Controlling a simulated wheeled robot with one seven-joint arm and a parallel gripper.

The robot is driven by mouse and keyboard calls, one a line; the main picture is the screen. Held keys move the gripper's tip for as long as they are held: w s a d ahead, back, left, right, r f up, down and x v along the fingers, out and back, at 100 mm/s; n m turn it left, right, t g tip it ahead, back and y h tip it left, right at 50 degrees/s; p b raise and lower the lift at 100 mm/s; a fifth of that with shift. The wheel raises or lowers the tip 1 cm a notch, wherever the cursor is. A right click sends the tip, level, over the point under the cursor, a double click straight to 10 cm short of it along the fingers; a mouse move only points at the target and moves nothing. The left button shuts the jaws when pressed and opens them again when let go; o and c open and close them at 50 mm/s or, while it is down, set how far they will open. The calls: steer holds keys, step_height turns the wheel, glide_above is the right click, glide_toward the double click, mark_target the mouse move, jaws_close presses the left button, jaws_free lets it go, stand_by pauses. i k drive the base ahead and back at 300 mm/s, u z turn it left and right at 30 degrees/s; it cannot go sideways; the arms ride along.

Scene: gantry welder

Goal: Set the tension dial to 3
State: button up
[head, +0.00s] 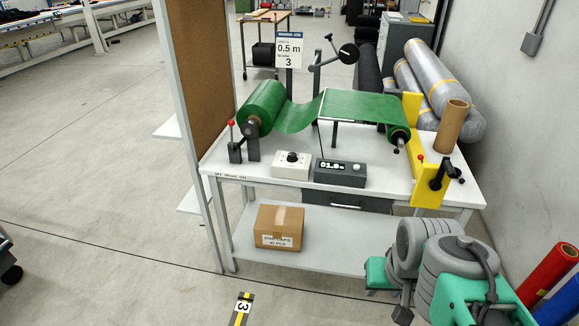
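The tension dial (292,157) appears to be the black knob on a small white box (290,171) near the front of the white workbench (225,163). Its pointer and scale marks are too small to read. A sign (289,51) behind the bench reads 0.5 m and 3. My folded arm, grey and teal, fills the bottom right corner, well apart from the dial. A dark part at its lower end may be my gripper (403,312); its fingers cannot be made out. Nothing touches the dial.
A grey box with a lit display (341,172) stands just right of the dial box. Green sheet (300,113) runs between rolls behind. A yellow bracket (431,178) and brown tube (452,126) are at right. A brown board (208,80) stands left. Floor in front is mostly clear.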

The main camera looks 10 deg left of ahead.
mark_target(292, 157)
steer(key=u, duration=0.55)
steer(key=i, duration=1)
steer(key=u, duration=1.1)
steer(key=i, duration=1.45)
steer(key=u, duration=0.15)
